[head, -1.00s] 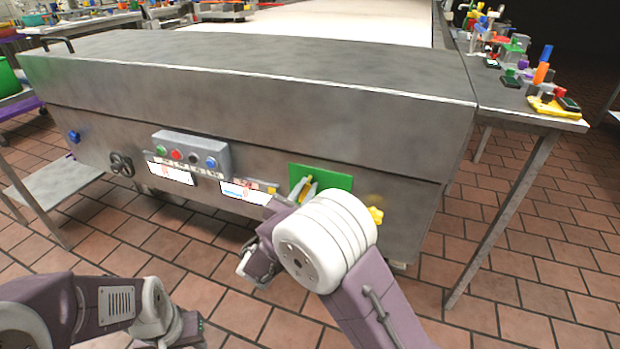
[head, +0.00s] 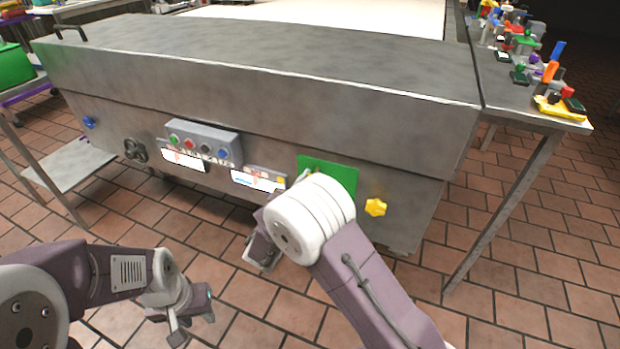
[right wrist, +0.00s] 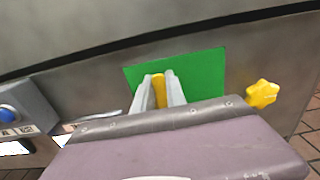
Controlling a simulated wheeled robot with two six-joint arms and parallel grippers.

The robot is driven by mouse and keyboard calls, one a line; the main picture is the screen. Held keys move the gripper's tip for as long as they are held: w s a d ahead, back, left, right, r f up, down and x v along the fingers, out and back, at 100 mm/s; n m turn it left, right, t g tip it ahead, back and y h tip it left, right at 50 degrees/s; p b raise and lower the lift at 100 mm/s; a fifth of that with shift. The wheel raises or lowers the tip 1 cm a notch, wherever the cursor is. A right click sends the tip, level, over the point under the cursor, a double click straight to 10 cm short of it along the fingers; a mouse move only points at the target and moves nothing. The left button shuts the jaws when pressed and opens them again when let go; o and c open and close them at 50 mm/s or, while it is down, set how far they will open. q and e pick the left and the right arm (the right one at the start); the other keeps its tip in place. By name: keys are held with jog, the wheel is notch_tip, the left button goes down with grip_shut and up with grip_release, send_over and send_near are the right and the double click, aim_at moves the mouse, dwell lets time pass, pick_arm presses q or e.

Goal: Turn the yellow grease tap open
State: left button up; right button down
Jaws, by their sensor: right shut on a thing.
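The yellow tap handle (right wrist: 159,90) stands in front of a green plate (head: 342,172) on the steel machine's front. In the right wrist view the two pale fingers of my right gripper (right wrist: 160,86) are shut on the handle, one on each side. In the head view my own right wrist hides the handle and most of the grip. The handle looks roughly upright in the right wrist view. My left gripper (head: 190,315) hangs low at the left, away from the machine and over the floor; its jaws are not clear.
A yellow star-shaped knob (head: 375,207) sits right of the green plate. Left of it are labels and a control box (head: 202,145) with coloured buttons, a dark handwheel (head: 135,149) and a blue knob (head: 89,122). A side table (head: 522,108) holds many small parts. The tiled floor is clear.

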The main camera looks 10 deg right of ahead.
jog(key=c, duration=1.4)
grip_release()
jog(key=shift+o, duration=0.2)
jog(key=p+v, duration=0.3)
jog(key=v, duration=0.6)
